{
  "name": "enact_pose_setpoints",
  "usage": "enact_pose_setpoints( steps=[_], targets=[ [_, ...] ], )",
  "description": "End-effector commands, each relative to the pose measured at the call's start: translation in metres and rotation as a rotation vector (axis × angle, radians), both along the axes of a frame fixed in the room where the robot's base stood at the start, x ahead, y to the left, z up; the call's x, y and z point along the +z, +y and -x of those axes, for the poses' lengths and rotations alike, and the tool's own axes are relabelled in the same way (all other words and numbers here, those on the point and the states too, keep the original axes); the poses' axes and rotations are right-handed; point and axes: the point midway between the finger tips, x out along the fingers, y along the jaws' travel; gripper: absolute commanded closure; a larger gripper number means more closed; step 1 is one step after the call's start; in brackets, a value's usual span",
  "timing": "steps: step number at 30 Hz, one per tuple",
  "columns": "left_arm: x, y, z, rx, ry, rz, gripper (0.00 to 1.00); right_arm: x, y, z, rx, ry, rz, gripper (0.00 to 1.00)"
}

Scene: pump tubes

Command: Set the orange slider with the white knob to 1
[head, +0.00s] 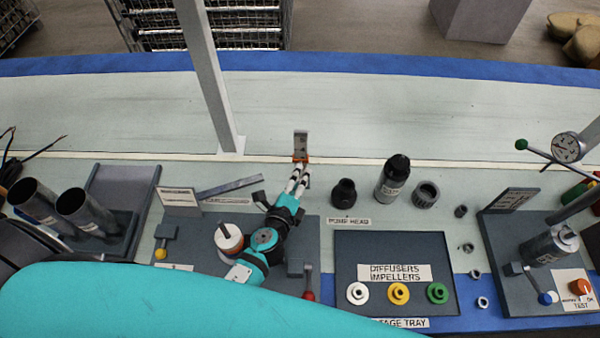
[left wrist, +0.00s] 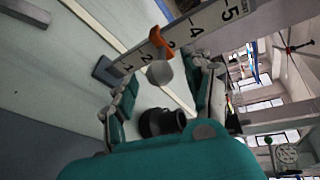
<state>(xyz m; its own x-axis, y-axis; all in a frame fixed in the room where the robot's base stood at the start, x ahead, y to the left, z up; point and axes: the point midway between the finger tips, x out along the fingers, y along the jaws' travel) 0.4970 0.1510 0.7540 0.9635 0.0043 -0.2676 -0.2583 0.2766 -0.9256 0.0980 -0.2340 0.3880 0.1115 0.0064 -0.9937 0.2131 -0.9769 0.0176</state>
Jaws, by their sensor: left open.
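The orange slider (head: 300,159) sits low on an upright pale scale post (head: 301,139) at the back of the bench. In the left wrist view the orange slider (left wrist: 159,42) is on the numbered scale (left wrist: 212,20), apparently between 2 and 3. Its white knob (left wrist: 160,73) points toward my camera. The 1 end is near the dark base (left wrist: 107,70). My left gripper (head: 298,172) is open in front of the slider, its fingers either side of the knob. I cannot tell whether they touch it. My right gripper is not in view.
A tray (head: 390,248) with coloured rings is nearer. A red-knobbed lever (head: 308,285) stands beside my arm. The strip behind the post is clear.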

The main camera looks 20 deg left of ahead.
Motion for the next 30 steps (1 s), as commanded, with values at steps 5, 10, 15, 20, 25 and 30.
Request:
enact_pose_setpoints(
  steps=[5, 10, 15, 20, 25, 30],
  targets=[
    [-0.005, 0.0, -0.019, 0.0, -0.001, -0.001, 0.48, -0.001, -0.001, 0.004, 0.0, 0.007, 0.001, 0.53],
    [-0.007, 0.0, -0.024, 0.001, 0.0, 0.0, 0.48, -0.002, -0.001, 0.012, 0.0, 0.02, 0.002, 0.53],
    [-0.007, 0.0, -0.024, 0.001, 0.0, 0.0, 0.48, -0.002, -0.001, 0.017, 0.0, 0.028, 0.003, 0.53],
    [-0.007, 0.0, -0.024, 0.0, 0.0, 0.0, 0.64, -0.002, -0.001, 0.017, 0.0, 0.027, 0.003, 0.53],
    [-0.007, 0.0, -0.024, 0.001, 0.0, 0.0, 0.86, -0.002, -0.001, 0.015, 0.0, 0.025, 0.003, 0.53],
    [-0.007, 0.0, -0.024, 0.0, 0.0, 0.0, 1.0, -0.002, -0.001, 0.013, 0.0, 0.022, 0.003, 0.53]
  ],
)
